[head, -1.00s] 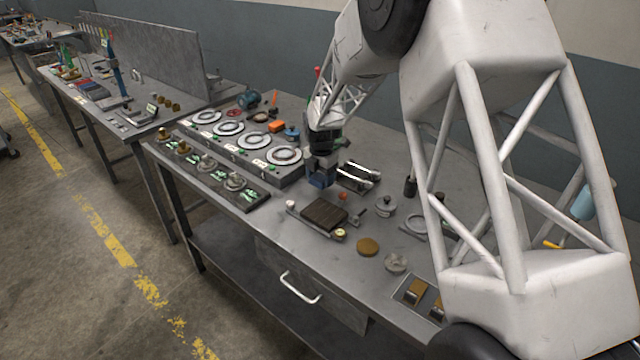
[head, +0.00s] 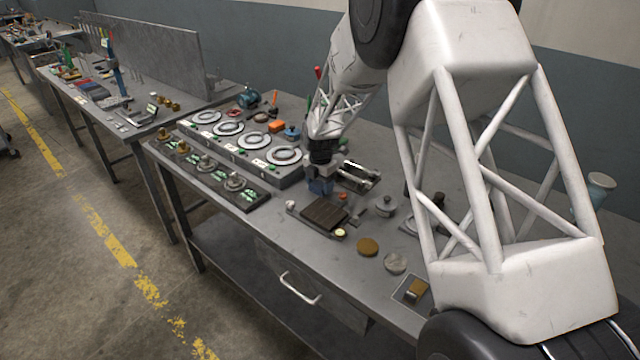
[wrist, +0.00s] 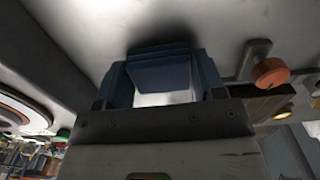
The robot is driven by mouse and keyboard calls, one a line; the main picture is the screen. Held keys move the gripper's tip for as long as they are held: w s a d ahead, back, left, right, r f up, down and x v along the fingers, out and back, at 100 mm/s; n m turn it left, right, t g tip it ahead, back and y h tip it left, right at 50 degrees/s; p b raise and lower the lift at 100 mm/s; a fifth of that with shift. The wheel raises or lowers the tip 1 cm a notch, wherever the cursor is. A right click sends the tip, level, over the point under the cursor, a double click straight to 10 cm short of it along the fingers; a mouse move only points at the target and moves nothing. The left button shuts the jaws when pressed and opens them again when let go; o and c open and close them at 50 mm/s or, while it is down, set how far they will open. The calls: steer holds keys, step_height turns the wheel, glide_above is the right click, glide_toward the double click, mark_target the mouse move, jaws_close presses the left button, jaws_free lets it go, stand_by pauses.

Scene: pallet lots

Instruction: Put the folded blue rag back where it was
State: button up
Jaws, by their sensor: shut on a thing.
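The folded blue rag (wrist: 160,72) shows in the wrist view as a dark blue slab between the two blue fingers of my gripper (wrist: 162,80). My gripper is shut on it. In the head view my gripper (head: 320,188) points down at the bench, just behind a dark ribbed plate (head: 325,214). The rag cannot be told from the blue fingers there. I cannot tell whether the rag touches the bench top.
Several round dials (head: 284,155) sit on a raised panel to the left. A silver-handled fixture (head: 358,176) stands close right of my gripper. A lidded pot (head: 386,206) and brown disc (head: 367,247) lie nearer the front right. An orange knob (wrist: 270,73) shows in the wrist view.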

mark_target(321, 184)
steer(key=shift+f, duration=0.15)
steer(key=o, duration=0.9)
steer(key=shift+c, duration=0.2)
steer(key=shift+r, duration=0.2)
step_height(321, 184, up, 12)
steer(key=shift+s+d, duration=0.1)
stand_by(0.8)
